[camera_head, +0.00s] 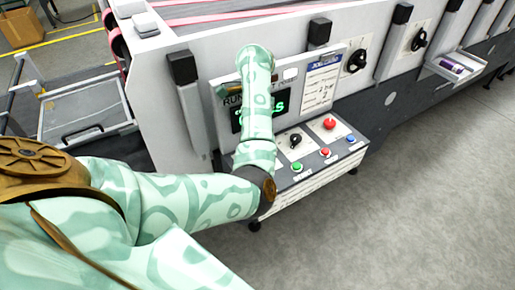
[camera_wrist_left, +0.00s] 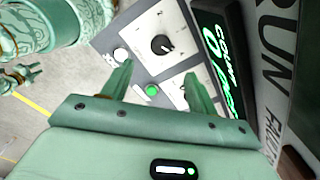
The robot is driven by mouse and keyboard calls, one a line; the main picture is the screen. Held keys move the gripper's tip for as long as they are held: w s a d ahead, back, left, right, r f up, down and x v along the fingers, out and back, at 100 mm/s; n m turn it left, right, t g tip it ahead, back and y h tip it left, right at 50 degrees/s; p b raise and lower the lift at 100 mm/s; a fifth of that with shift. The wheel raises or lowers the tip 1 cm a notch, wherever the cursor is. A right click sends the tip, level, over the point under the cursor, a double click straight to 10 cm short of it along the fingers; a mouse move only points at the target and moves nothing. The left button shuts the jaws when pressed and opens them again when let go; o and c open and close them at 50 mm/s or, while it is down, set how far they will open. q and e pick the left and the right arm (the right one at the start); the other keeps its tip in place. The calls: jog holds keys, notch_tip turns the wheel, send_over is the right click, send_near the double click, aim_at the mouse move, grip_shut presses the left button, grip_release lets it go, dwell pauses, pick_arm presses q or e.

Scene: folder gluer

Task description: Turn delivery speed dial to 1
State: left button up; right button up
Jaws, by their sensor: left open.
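My left gripper (camera_wrist_left: 160,80) is open and empty, its two green fingers spread above the control panel in the left wrist view. A black dial (camera_wrist_left: 162,45) on a white plate with a number mark lies beyond the fingertips, apart from them. A second dark knob (camera_wrist_left: 187,88) is partly hidden by the right finger. A green button (camera_wrist_left: 152,90) shows between the fingers. In the head view, my left forearm covers part of the panel and hides the fingers; a black dial (camera_head: 295,140) shows just right of it. The dial labels are too small to read. My right gripper is not in view.
A red knob (camera_head: 330,123), a small red button (camera_head: 325,152) and a blue button (camera_head: 351,138) sit right of my arm. A display (camera_wrist_left: 222,60) with green text is beside the panel. Other black dials (camera_head: 357,60) are farther along the machine. Floor at right is clear.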

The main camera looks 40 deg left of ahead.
pick_arm(q)
notch_tip(320, 180, down, 10)
jog(key=b, duration=0.3)
jog(key=shift+w+b, duration=0.1)
jog(key=shift+b, duration=0.25)
jog(key=shift+f, duration=0.55)
jog(key=c, duration=1)
